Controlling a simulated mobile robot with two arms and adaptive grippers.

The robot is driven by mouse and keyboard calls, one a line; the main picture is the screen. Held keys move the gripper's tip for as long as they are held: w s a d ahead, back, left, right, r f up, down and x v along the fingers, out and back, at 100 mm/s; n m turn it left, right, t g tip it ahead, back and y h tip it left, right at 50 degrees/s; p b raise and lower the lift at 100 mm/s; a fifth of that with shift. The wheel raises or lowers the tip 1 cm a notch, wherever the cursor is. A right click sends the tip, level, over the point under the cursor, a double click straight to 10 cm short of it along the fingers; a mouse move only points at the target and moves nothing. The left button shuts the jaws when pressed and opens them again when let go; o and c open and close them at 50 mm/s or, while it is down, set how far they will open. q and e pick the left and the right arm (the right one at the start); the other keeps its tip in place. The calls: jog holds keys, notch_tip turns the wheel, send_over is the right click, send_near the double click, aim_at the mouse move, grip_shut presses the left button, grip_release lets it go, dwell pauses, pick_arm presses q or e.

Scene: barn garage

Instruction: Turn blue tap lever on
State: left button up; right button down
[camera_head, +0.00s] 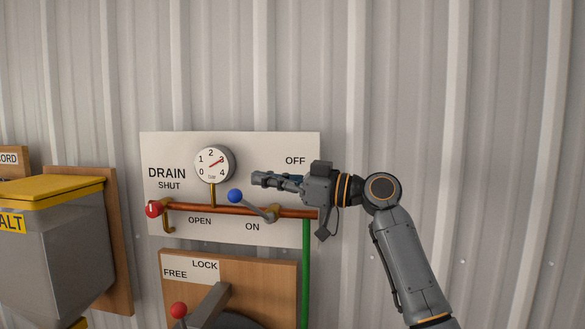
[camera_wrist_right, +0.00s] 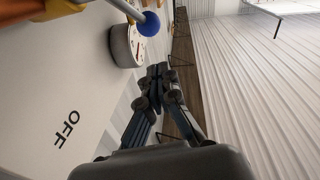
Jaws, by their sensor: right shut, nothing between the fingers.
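The blue tap lever is a grey metal arm with a blue ball end (camera_head: 235,196), mounted on a copper pipe. It slants from its pivot up and left, above the ON label (camera_head: 252,226); the OFF label (camera_head: 295,160) is up and right. The ball also shows at the top of the right wrist view (camera_wrist_right: 149,23). My right gripper (camera_head: 255,179) is shut and empty, its fingertips pointing left, just above and right of the ball in the head view. In the right wrist view its fingertips (camera_wrist_right: 157,74) are apart from the ball. My left gripper is not in view.
A round gauge (camera_head: 214,164) sits above the pipe, its red needle near 3. A red-ended drain lever (camera_head: 153,209) is at the pipe's left end. Below is a wooden LOCK/FREE board (camera_head: 230,262); a green pipe (camera_head: 306,275) runs down. A yellow-lidded bin (camera_head: 50,245) stands left.

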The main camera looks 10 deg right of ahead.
aim_at(237, 202)
pick_arm(q)
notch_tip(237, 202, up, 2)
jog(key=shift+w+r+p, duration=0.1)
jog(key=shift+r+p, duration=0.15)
jog(key=shift+p, duration=0.55)
pick_arm(e)
jog(key=a+f, duration=0.1)
jog(key=w+a+f, duration=0.1)
jog(key=shift+w+a+f, duration=0.1)
jog(key=shift+w+f, duration=0.2)
jog(key=shift+f, duration=0.05)
pick_arm(q)
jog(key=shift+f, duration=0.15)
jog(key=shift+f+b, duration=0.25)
jog(key=shift+b, duration=0.2)
pick_arm(e)
jog(key=shift+a+f, duration=0.1)
jog(key=shift+a, duration=0.1)
